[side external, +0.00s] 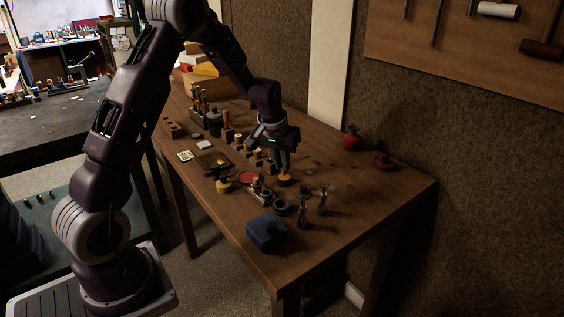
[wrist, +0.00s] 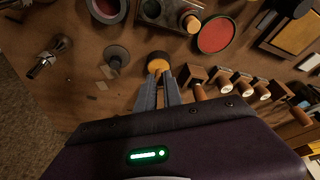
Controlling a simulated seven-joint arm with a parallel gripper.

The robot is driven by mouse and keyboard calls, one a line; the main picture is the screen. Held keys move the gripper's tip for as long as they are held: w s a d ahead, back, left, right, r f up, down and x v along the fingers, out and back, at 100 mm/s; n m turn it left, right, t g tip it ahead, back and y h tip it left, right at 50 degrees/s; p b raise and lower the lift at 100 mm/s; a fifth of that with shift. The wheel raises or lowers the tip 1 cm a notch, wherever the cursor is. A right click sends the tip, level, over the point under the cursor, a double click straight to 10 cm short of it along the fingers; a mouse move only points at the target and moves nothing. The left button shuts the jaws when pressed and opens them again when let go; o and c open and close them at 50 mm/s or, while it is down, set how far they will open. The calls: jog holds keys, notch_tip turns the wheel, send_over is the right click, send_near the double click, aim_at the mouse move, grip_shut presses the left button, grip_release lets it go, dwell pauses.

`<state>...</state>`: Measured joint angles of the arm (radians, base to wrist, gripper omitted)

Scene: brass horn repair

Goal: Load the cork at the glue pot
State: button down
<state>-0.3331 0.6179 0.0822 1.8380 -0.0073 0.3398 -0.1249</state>
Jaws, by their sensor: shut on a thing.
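My gripper (side external: 284,164) points down over the middle of the wooden table, its fingers close together. In the wrist view its fingertips (wrist: 159,76) are at the near edge of a small round amber-topped thing with a dark rim (wrist: 157,63), which looks like the glue pot. That amber top shows right under the fingertips in the side view (side external: 285,178). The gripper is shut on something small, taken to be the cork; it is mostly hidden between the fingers. I cannot tell whether it touches the amber surface.
A row of wooden blocks with pegs (wrist: 222,76) stands close to the right of my fingers. A red disc (wrist: 215,35), a metal tray (wrist: 170,13) and a round pot (wrist: 107,8) lie beyond. A blue box (side external: 266,233) sits near the front edge.

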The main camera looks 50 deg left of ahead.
jog(key=shift+f, duration=0.55)
dwell(0.7)
jog(key=shift+r, duration=3.55)
